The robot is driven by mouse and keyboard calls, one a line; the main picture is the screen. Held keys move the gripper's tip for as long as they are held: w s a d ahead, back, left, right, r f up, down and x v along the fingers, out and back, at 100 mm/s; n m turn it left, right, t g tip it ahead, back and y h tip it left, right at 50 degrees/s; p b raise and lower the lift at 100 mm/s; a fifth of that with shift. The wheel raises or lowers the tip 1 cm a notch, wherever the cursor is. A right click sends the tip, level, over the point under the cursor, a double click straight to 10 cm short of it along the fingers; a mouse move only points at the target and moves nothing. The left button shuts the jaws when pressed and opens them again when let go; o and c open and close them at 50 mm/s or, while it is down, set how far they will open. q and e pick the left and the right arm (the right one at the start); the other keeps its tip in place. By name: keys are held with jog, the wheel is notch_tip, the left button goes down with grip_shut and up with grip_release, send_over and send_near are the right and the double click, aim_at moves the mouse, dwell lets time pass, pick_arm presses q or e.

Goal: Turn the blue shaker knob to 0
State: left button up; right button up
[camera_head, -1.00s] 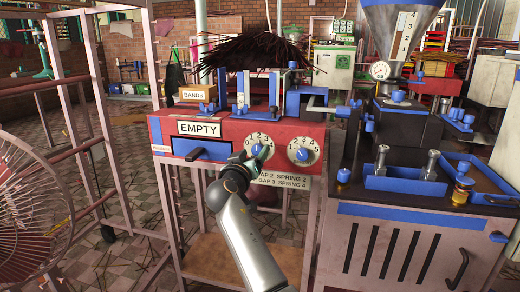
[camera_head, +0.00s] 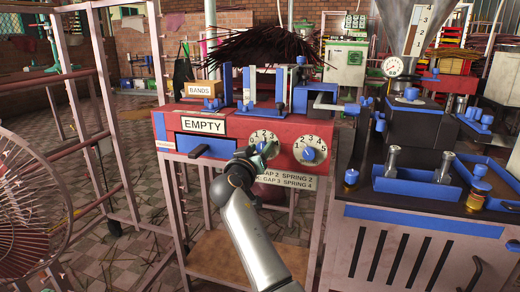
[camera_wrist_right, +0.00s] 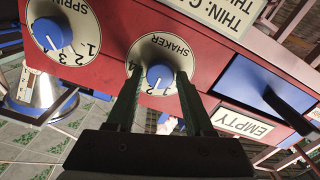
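The blue shaker knob (camera_head: 262,147) sits on a white numbered dial (camera_head: 266,136) in the red machine front. In the right wrist view the knob (camera_wrist_right: 160,76) is in the middle of the dial marked SHAKER (camera_wrist_right: 160,47). My right gripper (camera_head: 251,153) is at the lower left of this knob in the head view. In the right wrist view its two dark fingers (camera_wrist_right: 160,85) are apart, one on each side of the knob. I cannot tell whether they touch it. The fingers cover part of the dial, and the knob's exact setting is unclear. My left gripper is not in view.
The blue spring knob (camera_head: 309,153) is right of the shaker knob; its dial also shows in the wrist view (camera_wrist_right: 62,30). A blue drawer front with a dark handle (camera_head: 198,151) and an EMPTY sign (camera_head: 203,125) are to the left. A blue-trimmed machine (camera_head: 425,225) stands to the right.

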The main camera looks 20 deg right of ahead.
grip_shut()
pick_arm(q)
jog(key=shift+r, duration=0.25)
